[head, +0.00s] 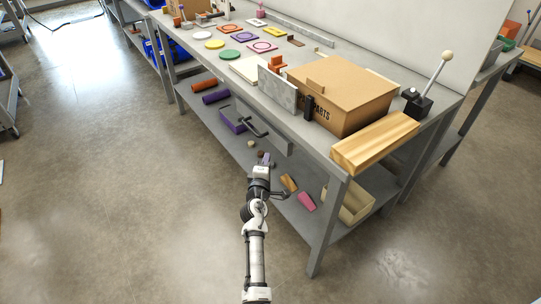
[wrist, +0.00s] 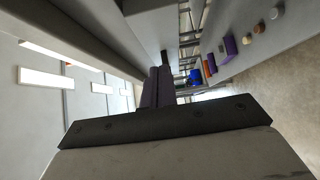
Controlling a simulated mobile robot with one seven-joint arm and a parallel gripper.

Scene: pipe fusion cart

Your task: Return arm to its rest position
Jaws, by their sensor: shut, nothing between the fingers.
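My arm rises from the bottom middle of the head view, and my gripper (head: 265,159) is at its far end, in front of the workbench's near side. In the wrist view my gripper (wrist: 158,76) shows as two dark fingers side by side, touching, with nothing between them. In the head view it is below the tabletop and over or just before the lower shelf; the exact gap to the bench cannot be told.
The grey workbench (head: 232,82) holds a cardboard box (head: 340,85), a wooden block (head: 375,143), a lever (head: 432,80) and several coloured plates. Its lower shelf (head: 285,221) carries a purple bin (head: 233,121), a beige bin (head: 349,203) and small pieces. The floor (head: 110,190) at left is clear.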

